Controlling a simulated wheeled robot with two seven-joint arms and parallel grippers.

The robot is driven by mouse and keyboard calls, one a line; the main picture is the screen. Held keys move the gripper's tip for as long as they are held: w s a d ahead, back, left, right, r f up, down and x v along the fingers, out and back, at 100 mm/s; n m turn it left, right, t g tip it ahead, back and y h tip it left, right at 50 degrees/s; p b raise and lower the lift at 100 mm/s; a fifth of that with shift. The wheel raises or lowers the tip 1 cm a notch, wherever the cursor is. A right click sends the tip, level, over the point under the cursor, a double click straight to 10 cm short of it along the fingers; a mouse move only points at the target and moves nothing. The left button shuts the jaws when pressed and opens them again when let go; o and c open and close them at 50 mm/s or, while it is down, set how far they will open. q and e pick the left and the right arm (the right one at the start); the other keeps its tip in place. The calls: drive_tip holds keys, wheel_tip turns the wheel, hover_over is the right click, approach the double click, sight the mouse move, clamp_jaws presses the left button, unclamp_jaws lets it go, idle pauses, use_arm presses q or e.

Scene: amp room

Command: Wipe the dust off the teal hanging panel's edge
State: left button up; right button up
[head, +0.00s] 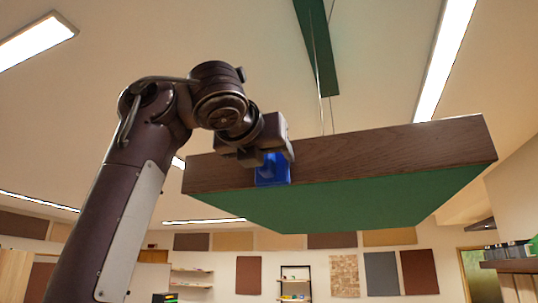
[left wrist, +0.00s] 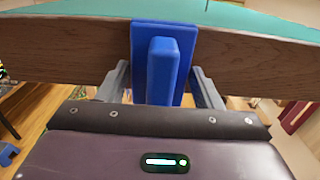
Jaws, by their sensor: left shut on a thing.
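The teal hanging panel (head: 345,205) hangs overhead, its underside green and its near edge (head: 400,147) brown wood grain. In the left wrist view its teal top (left wrist: 255,20) lies above the brown edge (left wrist: 70,52). My left gripper (head: 268,156) is shut on a blue wiping block (head: 272,171), left of the middle of that edge. In the left wrist view the block (left wrist: 163,70) stands upright between my fingers (left wrist: 163,82), its flat plate at the brown edge, seemingly touching it. I cannot make out dust on the wood. My right gripper is out of view.
Thin wires (head: 320,90) run up from the panel towards a green ceiling strip (head: 317,45). Lit ceiling lamps (head: 445,55) are above. Shelves (head: 294,285) and wall panels (head: 249,275) stand far back. The edge right of my gripper is clear.

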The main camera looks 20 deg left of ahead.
use_arm(q)
drive_tip(key=shift+s+f+b, duration=0.1)
drive_tip(key=shift+s+b, duration=0.35)
drive_tip(key=shift+s, duration=0.3)
drive_tip(key=s+b, duration=0.1)
drive_tip(key=s, duration=0.3)
drive_tip(key=shift+b, duration=0.3)
drive_tip(key=s+b, duration=0.1)
drive_tip(key=s, duration=0.2)
drive_tip(key=shift+s+a, duration=0.1)
